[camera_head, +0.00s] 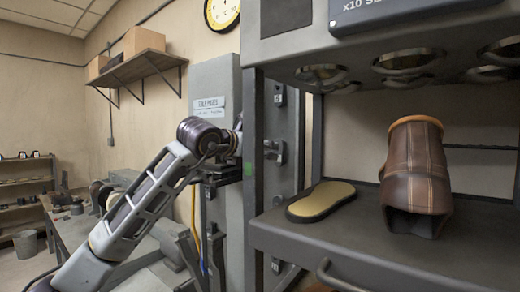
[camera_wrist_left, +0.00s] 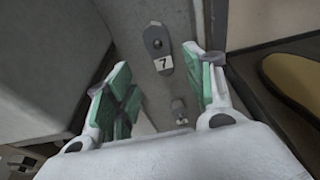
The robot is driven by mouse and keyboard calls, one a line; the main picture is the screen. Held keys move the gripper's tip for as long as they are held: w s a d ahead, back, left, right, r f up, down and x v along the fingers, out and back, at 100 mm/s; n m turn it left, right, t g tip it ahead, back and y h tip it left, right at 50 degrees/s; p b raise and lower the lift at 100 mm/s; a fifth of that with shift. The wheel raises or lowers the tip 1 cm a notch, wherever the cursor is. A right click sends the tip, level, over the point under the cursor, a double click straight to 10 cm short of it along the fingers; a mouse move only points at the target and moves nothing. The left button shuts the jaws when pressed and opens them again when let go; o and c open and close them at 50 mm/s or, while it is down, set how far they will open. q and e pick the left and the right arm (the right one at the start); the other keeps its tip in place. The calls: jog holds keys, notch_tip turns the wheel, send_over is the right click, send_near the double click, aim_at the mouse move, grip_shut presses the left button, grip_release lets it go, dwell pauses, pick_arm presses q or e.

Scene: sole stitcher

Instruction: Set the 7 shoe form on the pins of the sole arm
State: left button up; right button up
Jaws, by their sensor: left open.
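In the left wrist view a small dark grey rounded plate (camera_wrist_left: 157,40) with a dark knob is on a grey upright surface, with a white label "7" (camera_wrist_left: 163,63) just below it. I cannot tell how much of this is the shoe form. My left gripper (camera_wrist_left: 160,85) is open, its green-padded fingers apart on either side of the view with nothing held between them. A small metal fitting (camera_wrist_left: 179,108) shows lower between the fingers. In the head view my left gripper (camera_head: 236,147) is beside the grey cabinet, its fingertips mostly hidden. I cannot make out the sole arm's pins.
A brown leather boot upper (camera_head: 418,180) and a yellow sole with dark edge (camera_head: 322,199) rest on the machine's grey shelf (camera_head: 370,247). Round metal fittings (camera_head: 410,61) hang above. A cluttered workbench (camera_head: 75,225) stands at the left. A dark frame post (camera_head: 252,180) stands right of my left gripper.

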aim_at(278, 153)
pick_arm(q)
jog(key=shift+p+x, duration=1.1)
jog(key=shift+x, duration=2.2)
jog(key=shift+w+d+p, duration=0.3)
jog(key=shift+d, duration=0.05)
jog(key=shift+f, duration=0.1)
grip_shut()
jog(key=shift+r, duration=0.2)
jog(key=shift+s+a+b, duration=0.1)
jog(key=shift+a+b, duration=0.05)
jog(key=shift+b, duration=0.25)
